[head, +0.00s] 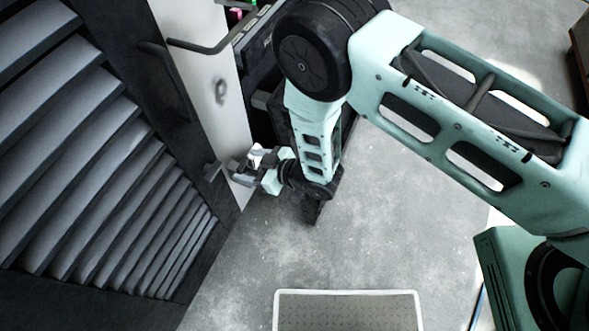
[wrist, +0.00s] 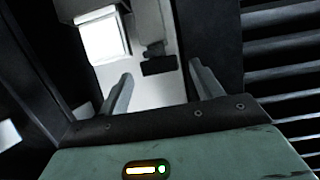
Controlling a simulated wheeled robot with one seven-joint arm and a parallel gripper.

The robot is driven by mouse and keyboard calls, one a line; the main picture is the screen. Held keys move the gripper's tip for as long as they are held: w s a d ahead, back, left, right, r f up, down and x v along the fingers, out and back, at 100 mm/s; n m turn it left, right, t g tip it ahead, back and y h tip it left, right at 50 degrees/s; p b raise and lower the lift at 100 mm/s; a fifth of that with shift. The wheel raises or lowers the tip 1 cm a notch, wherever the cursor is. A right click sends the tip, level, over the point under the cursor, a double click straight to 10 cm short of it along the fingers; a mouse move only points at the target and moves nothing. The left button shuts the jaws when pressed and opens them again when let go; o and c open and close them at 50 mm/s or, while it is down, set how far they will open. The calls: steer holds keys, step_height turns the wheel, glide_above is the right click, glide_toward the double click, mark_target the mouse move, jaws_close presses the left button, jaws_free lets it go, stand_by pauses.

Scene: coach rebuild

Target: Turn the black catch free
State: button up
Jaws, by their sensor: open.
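The black catch (head: 212,171) is a small dark piece at the edge of the louvred door, against the white panel. In the wrist view a dark bar-shaped piece, which looks like the catch (wrist: 160,65), lies ahead between my fingertips on the pale panel. My gripper (head: 237,168) is open, just right of the catch in the head view. Its two fingers also show in the wrist view (wrist: 162,72), apart, with nothing held between them. I cannot tell whether either finger touches the catch.
The dark louvred door (head: 85,150) fills the left. A bent dark handle (head: 205,48) juts out above the catch by the white panel (head: 215,85). A white block (wrist: 103,38) shows upper left in the wrist view. Grey floor right of my gripper is clear, down to a white-rimmed tray (head: 347,293).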

steer(key=b+v, duration=0.1)
steer(key=v, duration=1.5)
steer(key=shift+r+b, duration=0.15)
steer(key=shift+b, duration=0.2)
